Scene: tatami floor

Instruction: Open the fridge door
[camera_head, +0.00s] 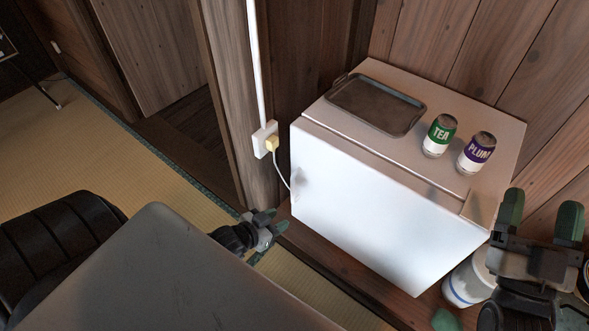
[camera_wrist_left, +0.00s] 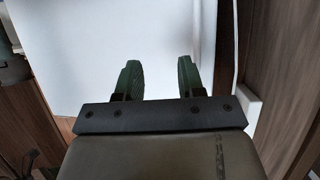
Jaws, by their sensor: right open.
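The small white fridge (camera_head: 385,215) stands against the wooden wall, and its front door looks shut. A small grip-like detail (camera_head: 297,181) shows at the door's left edge. My left gripper (camera_head: 275,219) is low, just left of the door's lower left corner. In the left wrist view its two green fingers (camera_wrist_left: 160,78) are apart with nothing between them, and a white surface, apparently the fridge, fills the space ahead. I cannot tell whether they touch it. My right gripper (camera_head: 540,218) is open and empty, right of the fridge's front right corner.
A dark tray (camera_head: 376,104), a green TEA can (camera_head: 438,136) and a purple PLUM can (camera_head: 476,152) stand on the fridge top. Tatami (camera_head: 120,165) lies open at left.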

